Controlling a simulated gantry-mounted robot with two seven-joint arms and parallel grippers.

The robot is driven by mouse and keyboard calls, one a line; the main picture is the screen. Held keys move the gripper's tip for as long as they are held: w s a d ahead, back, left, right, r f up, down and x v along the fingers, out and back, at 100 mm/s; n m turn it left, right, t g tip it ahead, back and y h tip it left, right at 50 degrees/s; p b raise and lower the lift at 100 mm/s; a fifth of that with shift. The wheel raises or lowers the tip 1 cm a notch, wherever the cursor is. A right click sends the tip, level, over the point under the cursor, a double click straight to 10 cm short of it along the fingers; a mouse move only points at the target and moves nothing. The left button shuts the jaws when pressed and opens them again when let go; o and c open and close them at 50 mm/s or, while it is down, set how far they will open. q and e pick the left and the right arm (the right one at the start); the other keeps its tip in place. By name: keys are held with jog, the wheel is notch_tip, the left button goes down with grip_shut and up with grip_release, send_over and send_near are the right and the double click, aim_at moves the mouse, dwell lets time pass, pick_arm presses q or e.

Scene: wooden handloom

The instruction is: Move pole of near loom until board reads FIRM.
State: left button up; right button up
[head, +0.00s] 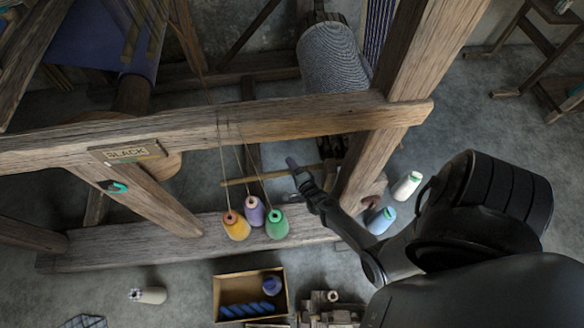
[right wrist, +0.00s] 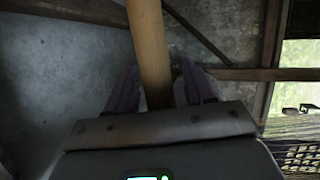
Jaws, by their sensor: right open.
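The near loom's wooden frame (head: 270,118) crosses the head view. Its small board (head: 127,151) reads SLACK. A thin light wooden pole (head: 252,178) sticks out leftward below the beam, behind the hanging cords. My right gripper (head: 293,165) is at the right part of this pole. In the right wrist view the pole (right wrist: 148,45) runs between the two open fingers of my right gripper (right wrist: 156,88), with gaps beside it. The pole's lower part is hidden by the gripper body. My left gripper is not in view.
Yellow (head: 236,226), purple (head: 254,211) and green (head: 276,222) spools hang on cords left of my right arm. White (head: 407,185) and blue (head: 381,220) spools stand on the floor to the right. A box (head: 217,299) with blue yarn lies in front.

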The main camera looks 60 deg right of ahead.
grip_shut()
jog(key=shift+m+t, duration=0.5)
jog(key=shift+m, duration=0.3)
notch_tip(320, 180, up, 5)
jog(key=p, duration=0.3)
jog(key=shift+w+p, duration=0.1)
jog(key=shift+p, duration=0.3)
jog(key=shift+a, duration=0.1)
grip_release()
jog(key=shift+f, duration=0.1)
jog(key=p+v, duration=0.4)
jog(key=v, duration=0.6)
jog(key=shift+s+a, duration=0.2)
jog(key=shift+s, duration=0.15)
